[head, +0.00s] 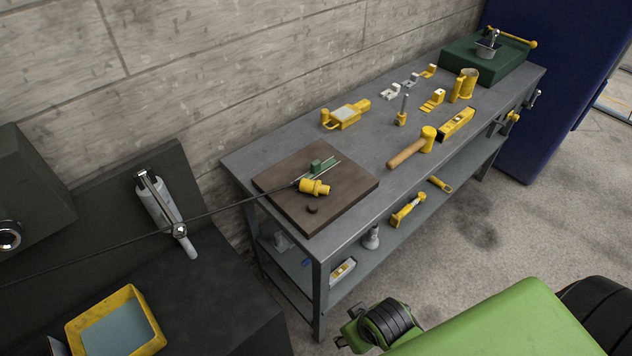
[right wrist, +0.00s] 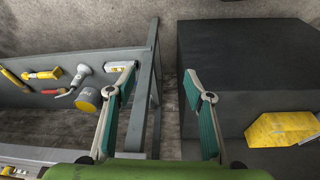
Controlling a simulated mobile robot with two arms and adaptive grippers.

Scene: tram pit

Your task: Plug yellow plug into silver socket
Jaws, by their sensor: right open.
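The yellow plug (head: 314,187) lies on a brown board (head: 285,184) at the near left end of the grey workbench, beside a small green block. A thin dark cable runs from it to the left, across the dark cabinet. A round silver-rimmed fitting (head: 9,236), which looks like the silver socket, is on a dark box at the left edge, partly cut off. My right gripper (right wrist: 160,70) is open and empty in the right wrist view, apart from the plug, which I cannot see there. My left gripper is not in view.
The workbench (head: 375,150) carries a mallet (head: 412,147), a spirit level (head: 456,123) and a green case (head: 484,62). Its lower shelf holds more tools. A yellow tray (head: 148,320) sits on the dark cabinet, left. Bare floor lies to the right.

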